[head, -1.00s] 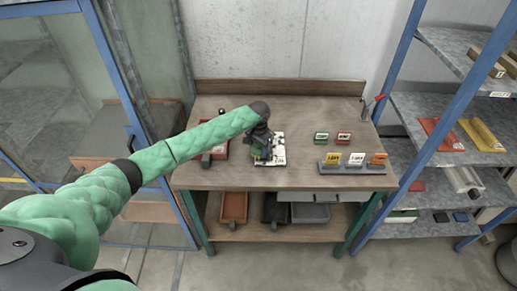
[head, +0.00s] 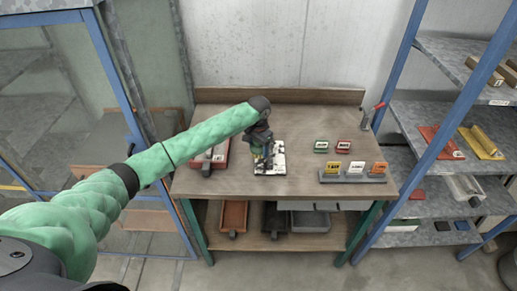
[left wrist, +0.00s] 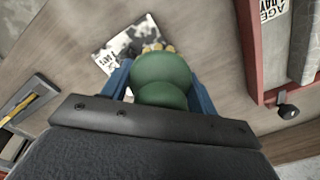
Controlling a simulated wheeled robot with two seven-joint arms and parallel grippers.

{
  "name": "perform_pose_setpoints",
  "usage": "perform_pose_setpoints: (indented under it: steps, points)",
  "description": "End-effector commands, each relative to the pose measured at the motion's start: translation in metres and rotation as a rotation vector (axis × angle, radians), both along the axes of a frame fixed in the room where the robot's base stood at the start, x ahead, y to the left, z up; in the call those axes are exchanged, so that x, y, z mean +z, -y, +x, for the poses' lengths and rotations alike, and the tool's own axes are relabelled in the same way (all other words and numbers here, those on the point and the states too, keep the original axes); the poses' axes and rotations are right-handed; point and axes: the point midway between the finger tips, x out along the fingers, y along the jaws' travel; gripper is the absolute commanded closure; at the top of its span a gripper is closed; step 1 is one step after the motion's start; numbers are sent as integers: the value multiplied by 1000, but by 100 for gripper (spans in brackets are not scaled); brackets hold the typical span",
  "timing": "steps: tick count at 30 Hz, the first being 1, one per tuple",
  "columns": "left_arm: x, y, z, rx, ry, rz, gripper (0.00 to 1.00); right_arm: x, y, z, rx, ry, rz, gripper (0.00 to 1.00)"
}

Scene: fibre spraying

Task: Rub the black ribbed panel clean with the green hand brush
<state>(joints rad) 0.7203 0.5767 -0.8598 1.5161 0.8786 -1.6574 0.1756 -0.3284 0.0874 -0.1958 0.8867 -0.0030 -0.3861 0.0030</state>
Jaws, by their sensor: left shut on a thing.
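The black ribbed panel (head: 279,158), mottled with white patches, lies flat on the bench; it also shows in the left wrist view (left wrist: 117,52). My left gripper (head: 260,152) is at the panel's left part and hides some of it. In the left wrist view its blue fingers (left wrist: 160,90) are shut on the green hand brush (left wrist: 160,76). The brush's yellowish bristles (left wrist: 157,47) lie over the panel's near edge in that view; I cannot tell whether they touch it. My right gripper is not in view.
A red-rimmed tray (head: 221,163) stands left of the panel. Small labelled blocks (head: 343,145) and a grey rack of coloured cards (head: 352,177) stand to the right. Bare bench lies between. Blue-posted shelves (head: 437,110) flank the bench at right; trays sit below.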

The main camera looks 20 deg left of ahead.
Motion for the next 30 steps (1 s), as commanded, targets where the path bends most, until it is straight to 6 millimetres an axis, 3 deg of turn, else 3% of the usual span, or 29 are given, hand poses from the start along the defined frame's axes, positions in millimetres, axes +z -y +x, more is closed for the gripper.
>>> perform_pose_setpoints:
  steps: [15,30]
  points:
    - [28,0,0,0,0,0,65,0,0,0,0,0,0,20]
    - [30,0,0,0,0,0,65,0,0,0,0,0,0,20]
